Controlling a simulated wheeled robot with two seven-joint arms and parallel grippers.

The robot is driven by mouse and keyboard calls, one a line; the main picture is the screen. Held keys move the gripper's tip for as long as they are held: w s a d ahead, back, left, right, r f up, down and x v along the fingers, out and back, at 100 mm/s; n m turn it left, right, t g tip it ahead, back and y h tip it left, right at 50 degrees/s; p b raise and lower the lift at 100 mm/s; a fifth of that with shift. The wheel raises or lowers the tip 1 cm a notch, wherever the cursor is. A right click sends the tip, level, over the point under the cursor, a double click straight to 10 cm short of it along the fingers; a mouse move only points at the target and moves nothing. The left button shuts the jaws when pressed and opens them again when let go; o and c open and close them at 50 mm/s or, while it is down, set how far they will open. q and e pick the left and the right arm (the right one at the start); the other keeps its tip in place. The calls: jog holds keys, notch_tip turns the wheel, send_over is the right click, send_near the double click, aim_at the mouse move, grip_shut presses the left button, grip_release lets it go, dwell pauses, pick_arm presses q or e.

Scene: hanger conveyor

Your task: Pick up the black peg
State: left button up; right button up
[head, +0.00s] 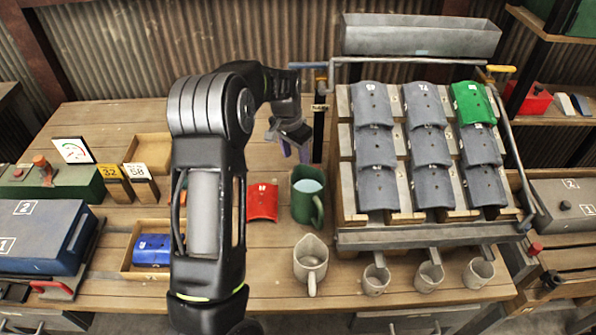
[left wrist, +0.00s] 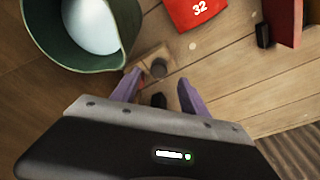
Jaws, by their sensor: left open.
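My left gripper (head: 294,150) is open, its purple fingers pointing down at the back of the table, left of the tile rack. In the left wrist view its fingers (left wrist: 158,86) stand apart. A small black shape (left wrist: 158,101), possibly the black peg, shows between them. A dark round knob (left wrist: 159,69) on a small wooden block (left wrist: 146,66) shows just beyond the fingertips. I cannot tell whether these two dark parts are one piece. Neither is clear in the head view. I see no contact with the fingers. My right gripper is not in view.
A green mug (head: 303,207) with pale contents and a red tile (head: 262,203) are nearby. A black post (head: 319,128) stands right of the gripper. The tile rack (head: 345,192) fills the right. Grey mugs, including one (head: 310,257), line the front.

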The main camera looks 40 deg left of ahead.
aim_at(297, 166)
pick_arm(q)
jog(key=shift+w+d+f+p, duration=0.15)
jog(key=shift+f+p, duration=0.15)
jog(key=shift+f, duration=0.9)
jog(key=shift+w+f+p, duration=0.15)
jog(key=shift+f+p, duration=0.15)
jog(key=shift+f, duration=0.85)
jog(key=shift+c, duration=0.2)
grip_shut()
